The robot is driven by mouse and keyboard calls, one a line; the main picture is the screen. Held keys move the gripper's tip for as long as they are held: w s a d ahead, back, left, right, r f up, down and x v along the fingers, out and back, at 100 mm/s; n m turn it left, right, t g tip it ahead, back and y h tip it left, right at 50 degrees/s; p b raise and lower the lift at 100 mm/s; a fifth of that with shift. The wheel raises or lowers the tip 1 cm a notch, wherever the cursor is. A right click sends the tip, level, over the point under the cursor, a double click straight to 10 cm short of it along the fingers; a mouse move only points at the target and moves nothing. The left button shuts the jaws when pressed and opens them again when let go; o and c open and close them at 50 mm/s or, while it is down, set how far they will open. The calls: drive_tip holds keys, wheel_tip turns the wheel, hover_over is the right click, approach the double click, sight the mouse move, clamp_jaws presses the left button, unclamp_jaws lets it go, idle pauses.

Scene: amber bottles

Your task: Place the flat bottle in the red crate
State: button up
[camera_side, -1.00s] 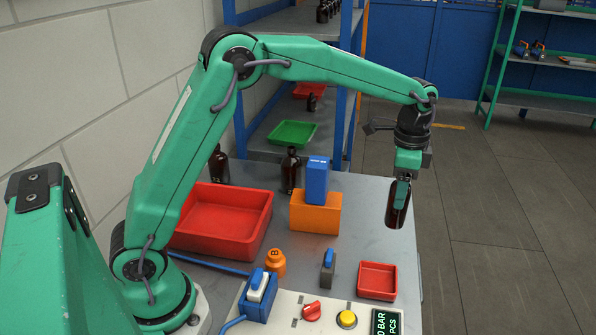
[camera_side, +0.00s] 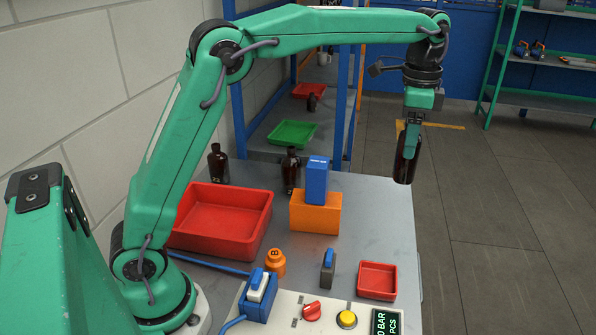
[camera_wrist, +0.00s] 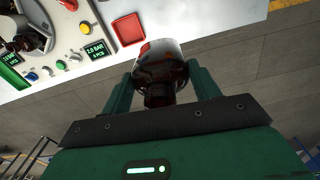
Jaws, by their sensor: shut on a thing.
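My gripper (camera_side: 411,140) is shut on a dark amber bottle (camera_side: 404,168) and holds it upright in the air near the table's right edge. In the wrist view the bottle (camera_wrist: 160,70) sits between my two green fingers. The large red crate (camera_side: 222,222) stands on the table at the left, well away from the gripper, and looks empty. Two more dark bottles stand upright behind it: one at the left (camera_side: 218,163) and one nearer the middle (camera_side: 291,170). I cannot tell from these views which bottle is the flat one.
An orange block (camera_side: 315,213) with a blue box (camera_side: 317,180) on it stands between crate and gripper. A small red tray (camera_side: 377,280) and a control panel (camera_side: 300,318) are in front. An orange weight (camera_side: 275,262) sits near the crate.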

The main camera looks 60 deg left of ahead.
drive_tip(key=s+a+r+n, duration=0.1)
drive_tip(key=s+a+n, duration=0.75)
drive_tip(key=s, duration=0.25)
drive_tip(key=s+a+n, duration=0.7)
drive_tip(key=s+a, duration=0.2)
drive_tip(key=s, duration=0.3)
drive_tip(key=s+a+f+n, duration=0.1)
drive_tip(key=s+f+n, duration=0.1)
drive_tip(key=s+n, duration=0.25)
wheel_tip(320, 180, down, 10)
drive_tip(key=m, duration=0.1)
drive_tip(key=shift+s+a+f, duration=0.1)
drive_tip(key=shift+f, duration=0.05)
drive_tip(key=s+a+f, duration=0.3)
drive_tip(key=a+f, duration=0.8)
drive_tip(key=shift+s+f, duration=0.1)
idle(0.4)
